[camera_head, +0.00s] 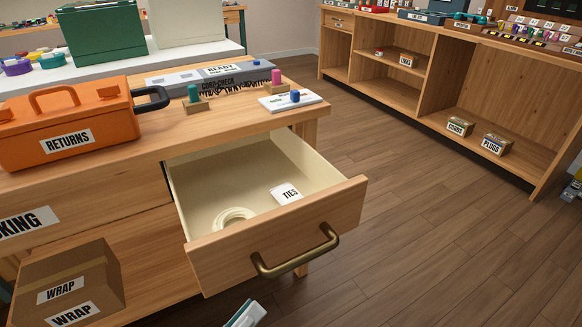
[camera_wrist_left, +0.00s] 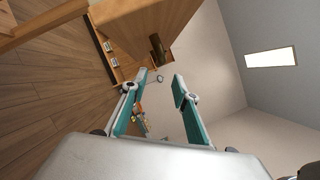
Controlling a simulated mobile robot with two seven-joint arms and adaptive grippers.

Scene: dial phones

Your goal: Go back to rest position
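My left gripper shows at the bottom edge of the head view (camera_head: 245,315), below the open drawer, with only a fingertip part in sight. In the left wrist view my left gripper (camera_wrist_left: 160,82) has its two teal fingers spread apart with nothing between them. The drawer (camera_head: 275,237) is pulled out, with a brass handle (camera_head: 296,262) on its front. The handle also shows in the left wrist view (camera_wrist_left: 158,48), beyond the fingertips and apart from them. My right gripper is not recognisable in either view.
The drawer holds a white ring (camera_head: 234,216) and a TIES label (camera_head: 288,194). An orange RETURNS case (camera_head: 66,138) stands on the bench. A WRAP box (camera_head: 68,285) sits on the lower shelf. Open floor (camera_head: 440,245) lies to the right, before the shelf unit (camera_head: 490,95).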

